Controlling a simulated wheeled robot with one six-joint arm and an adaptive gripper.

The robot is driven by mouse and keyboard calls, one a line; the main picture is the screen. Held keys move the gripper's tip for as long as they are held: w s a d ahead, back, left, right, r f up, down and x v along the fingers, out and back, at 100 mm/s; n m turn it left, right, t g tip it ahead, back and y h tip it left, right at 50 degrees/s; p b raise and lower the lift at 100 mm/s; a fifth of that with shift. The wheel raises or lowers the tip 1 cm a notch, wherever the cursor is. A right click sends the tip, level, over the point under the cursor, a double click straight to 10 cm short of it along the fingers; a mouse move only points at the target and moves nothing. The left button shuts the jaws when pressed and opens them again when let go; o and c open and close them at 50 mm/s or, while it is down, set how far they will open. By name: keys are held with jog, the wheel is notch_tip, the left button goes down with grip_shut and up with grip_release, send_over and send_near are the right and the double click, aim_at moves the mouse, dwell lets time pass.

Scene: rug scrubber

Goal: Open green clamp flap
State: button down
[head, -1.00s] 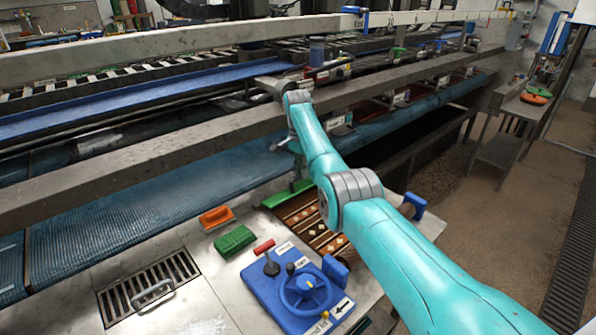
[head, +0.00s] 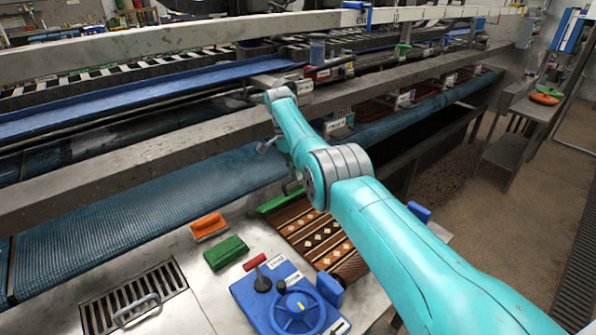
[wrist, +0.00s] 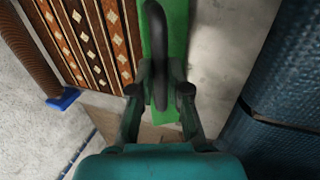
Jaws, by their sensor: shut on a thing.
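The green clamp flap (head: 284,198) is a narrow bar along the far edge of the patterned rug (head: 312,234) in the head view. In the wrist view the green flap (wrist: 176,30) runs beside the rug (wrist: 95,40), with a dark curved handle (wrist: 155,30) over it. My gripper (wrist: 160,88) has its two fingers on either side of the handle's lower part, shut on it. In the head view my gripper (head: 291,184) is small, close to the flap, and partly hidden by my arm. Whether the flap is lifted is hard to tell.
A blue panel with a handwheel (head: 296,312) stands in front of the rug. An orange brush (head: 209,226) and a green brush (head: 226,252) lie on the metal table left of it. A blue mesh conveyor (head: 130,225) runs close behind the flap.

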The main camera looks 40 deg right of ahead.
dwell(0.4)
jog(key=c, duration=1.1)
grip_release()
jog(key=shift+c, duration=0.2)
